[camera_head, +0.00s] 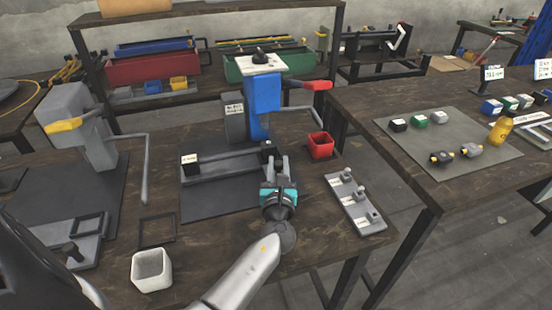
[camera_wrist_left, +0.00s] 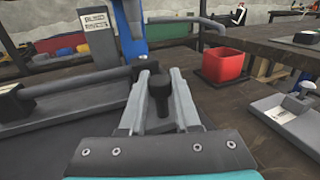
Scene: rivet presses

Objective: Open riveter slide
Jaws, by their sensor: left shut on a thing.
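The blue riveter (camera_head: 262,105) with a red handle (camera_head: 318,86) stands on a dark base mat at the middle of the bench. Its slide (camera_head: 225,166) is a grey bar running left to right in front of it, with a black labelled block (camera_head: 190,165) at the left end. My left gripper (camera_head: 279,165) is at the right end of this slide. In the left wrist view, my left gripper (camera_wrist_left: 159,92) is shut on a black knob (camera_wrist_left: 160,95) between its fingers. My right gripper is not in view.
A red bin (camera_head: 320,147) stands right of the riveter. A grey fixture plate (camera_head: 354,203) lies near the bench's right edge. A white bin (camera_head: 151,270) and another grey press (camera_head: 75,125) are on the left. A second table with small parts is at right.

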